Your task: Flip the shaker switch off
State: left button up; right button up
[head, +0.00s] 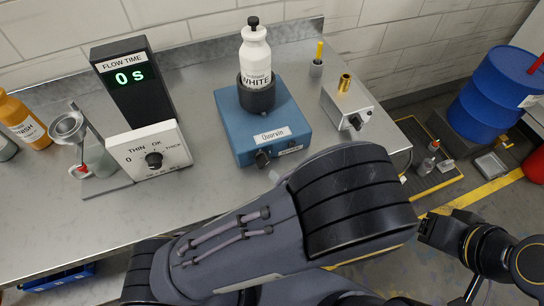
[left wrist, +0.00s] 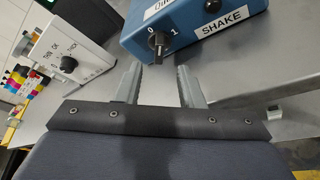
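The shaker (head: 262,125) is a blue box on the metal bench, holding a white bottle (head: 256,55) upright in a black cup. Its black switch knob (head: 262,158) is on the front; in the left wrist view the knob (left wrist: 158,42) sits between the marks 0 and 1, beside a SHAKE label (left wrist: 222,22). Which mark it is set to I cannot tell. My left gripper (left wrist: 158,72) is open and empty, its two fingertips just short of the knob, one to each side. In the head view my arm mostly hides it. My right gripper (head: 436,232) is over the floor at the right, its fingers unclear.
A flow timer (head: 130,80) reading 0 s and a white dial box (head: 150,148) stand left of the shaker. A small grey box with a brass fitting (head: 346,104) stands to its right. A blue drum (head: 498,92) is on the floor at the right. Bench in front of the shaker is bare.

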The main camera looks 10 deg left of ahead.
aim_at(266, 164)
pick_arm(q)
jog(key=p+x, duration=0.1)
jog(key=x, duration=0.6)
jog(key=shift+w+a+f, duration=0.1)
jog(key=shift+w+a, duration=0.05)
jog(key=shift+a, duration=0.1)
grip_shut()
